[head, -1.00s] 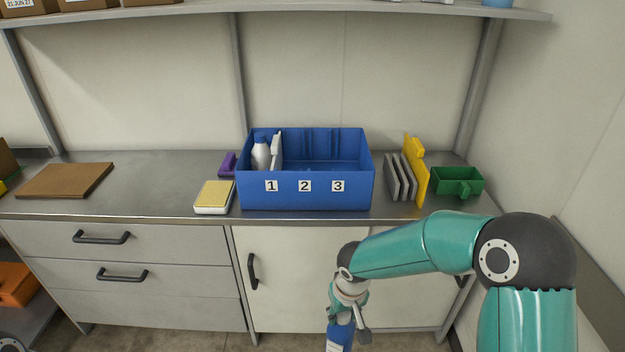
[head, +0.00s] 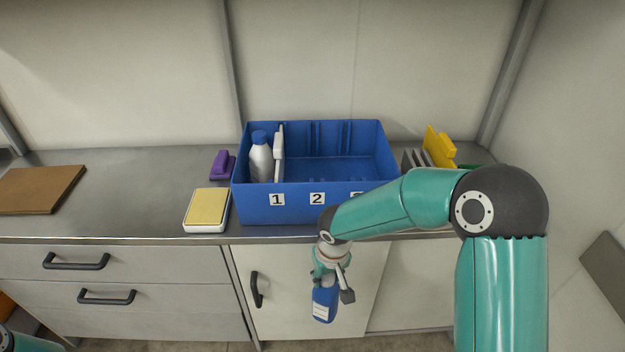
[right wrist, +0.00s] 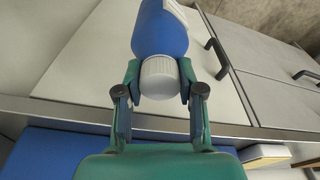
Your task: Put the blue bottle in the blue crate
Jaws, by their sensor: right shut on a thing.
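The blue bottle (head: 324,304) has a white label and hangs from my right gripper (head: 329,276) in front of the cabinet door, below the counter's edge. In the right wrist view the gripper (right wrist: 157,92) is shut around the bottle's white cap, and the blue body (right wrist: 160,30) extends beyond the fingers. The blue crate (head: 258,205) stands on the counter, above and behind the bottle. Its front bears number labels; 1 and 2 show, and my arm partly covers the third. My left gripper is not in view.
A yellow-topped white box (head: 207,208) and a purple item (head: 222,164) lie left of the crate. Grey plates and a yellow board (head: 439,147) stand to its right. A brown board (head: 38,190) lies far left. The crate's middle and right look empty.

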